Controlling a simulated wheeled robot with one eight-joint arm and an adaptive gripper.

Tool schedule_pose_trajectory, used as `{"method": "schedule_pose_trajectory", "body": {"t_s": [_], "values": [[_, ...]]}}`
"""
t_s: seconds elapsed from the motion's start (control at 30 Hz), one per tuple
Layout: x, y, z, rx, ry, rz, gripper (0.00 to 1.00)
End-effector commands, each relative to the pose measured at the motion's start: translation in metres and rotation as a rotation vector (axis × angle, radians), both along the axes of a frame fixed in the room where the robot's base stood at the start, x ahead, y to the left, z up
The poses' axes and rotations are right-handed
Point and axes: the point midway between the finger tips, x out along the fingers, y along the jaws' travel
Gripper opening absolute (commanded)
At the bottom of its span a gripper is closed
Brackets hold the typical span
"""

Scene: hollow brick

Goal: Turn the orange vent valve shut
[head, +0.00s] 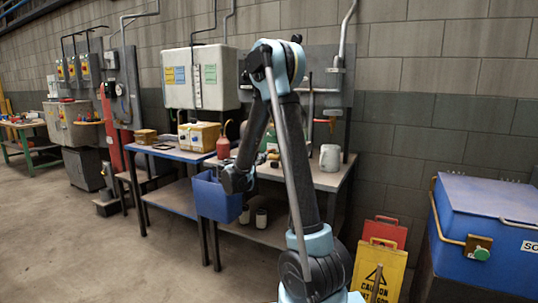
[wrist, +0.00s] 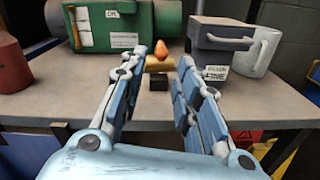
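In the wrist view, a small orange knob (wrist: 160,47), which looks like the vent valve, stands on a brass-coloured fitting (wrist: 158,64) above a small dark block (wrist: 158,83) on the table. My gripper (wrist: 164,58) is open. Its two blue-and-grey fingers reach forward on either side of the knob, with the knob seen in the gap near the tips. Nothing is held, and I see no clear contact. How far the tips are from the knob is hard to tell. In the head view my arm hides the valve and the gripper fingers.
A green case (wrist: 115,25) stands behind left of the knob. A dark grey box (wrist: 220,45) and a white mug (wrist: 262,52) are close on the right. A red bottle (wrist: 12,65) is at far left. A blue bin (head: 215,200) hangs at the table front (head: 290,172).

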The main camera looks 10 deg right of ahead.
Motion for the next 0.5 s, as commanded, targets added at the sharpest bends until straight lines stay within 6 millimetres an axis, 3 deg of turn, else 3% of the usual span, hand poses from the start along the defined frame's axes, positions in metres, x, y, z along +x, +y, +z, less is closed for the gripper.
{"method": "schedule_pose_trajectory", "body": {"t_s": [0.5], "values": [[0.068, -0.053, 0.0, 0.001, 0.0, -0.003, 0.3]]}}
